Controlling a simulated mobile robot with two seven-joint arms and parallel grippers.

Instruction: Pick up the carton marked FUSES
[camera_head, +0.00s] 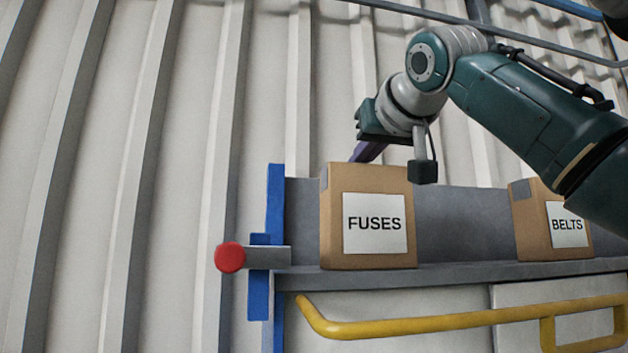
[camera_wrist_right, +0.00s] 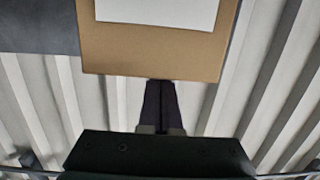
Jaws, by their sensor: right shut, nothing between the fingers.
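The carton marked FUSES (camera_head: 332,225) is a brown box with a white label, upright at the left end of a grey shelf (camera_head: 450,272). My right gripper (camera_head: 362,155) is at the carton's top edge in the head view, fingers shut and angled down to the left. In the right wrist view, the shut, empty fingers (camera_wrist_right: 161,95) reach the edge of a brown carton (camera_wrist_right: 150,62) with a white label; its lettering is out of frame. I cannot tell whether the fingertips touch it. My left gripper is not in view.
A carton marked BELTS (camera_head: 527,232) stands to the right on the same shelf, partly behind my right arm. A blue post (camera_head: 275,200) with a red knob (camera_head: 230,257) is at the shelf's left end. A yellow rail (camera_head: 400,327) runs below. A ribbed wall (camera_head: 180,150) is behind.

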